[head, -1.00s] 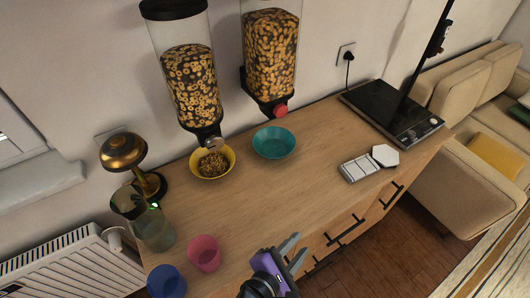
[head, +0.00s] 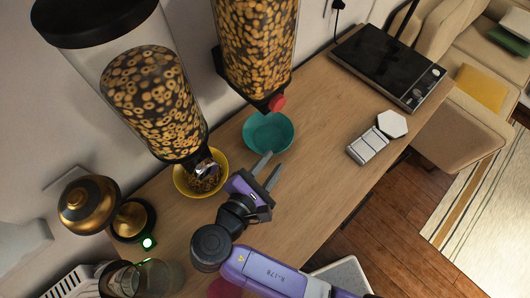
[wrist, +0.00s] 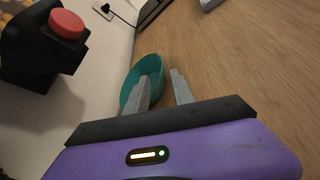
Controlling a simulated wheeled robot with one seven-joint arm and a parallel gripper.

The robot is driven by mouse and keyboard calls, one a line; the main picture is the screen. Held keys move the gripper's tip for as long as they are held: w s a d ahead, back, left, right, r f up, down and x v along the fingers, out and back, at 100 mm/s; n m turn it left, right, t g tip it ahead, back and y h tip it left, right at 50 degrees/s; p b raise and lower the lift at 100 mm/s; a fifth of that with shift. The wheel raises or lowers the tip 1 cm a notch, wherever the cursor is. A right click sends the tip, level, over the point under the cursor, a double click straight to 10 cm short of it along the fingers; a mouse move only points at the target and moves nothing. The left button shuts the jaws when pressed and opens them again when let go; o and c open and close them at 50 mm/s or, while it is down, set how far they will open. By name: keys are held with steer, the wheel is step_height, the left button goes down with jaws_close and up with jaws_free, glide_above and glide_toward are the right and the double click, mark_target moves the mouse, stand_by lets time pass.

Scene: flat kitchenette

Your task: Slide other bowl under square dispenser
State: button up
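The teal bowl (head: 268,128) sits upright on the wooden counter and looks empty. The square dispenser (head: 255,50), full of ring cereal, hangs on the wall behind it. Its red knob (head: 277,102) is just above the bowl's back rim in the head view. The dispenser's black spout with the red knob (wrist: 66,23) also shows in the wrist view. My gripper (head: 271,162) is open and empty at the bowl's near side. In the wrist view, one finger overlaps the teal bowl (wrist: 133,85) and the other is right of it; I cannot tell whether they touch.
A yellow bowl (head: 180,178) with cereal stands left, under the round dispenser (head: 150,95). A brass-coloured lamp (head: 88,205) and a jug (head: 160,278) are at the left. Counter right of my gripper is clear.

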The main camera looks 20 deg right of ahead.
mark_target(284, 147)
steer(key=shift+p+x, duration=0.45)
steer(key=shift+x, duration=3.45)
jaws_close()
steer(key=shift+s+f, duration=0.1)
steer(key=shift+f, duration=0.05)
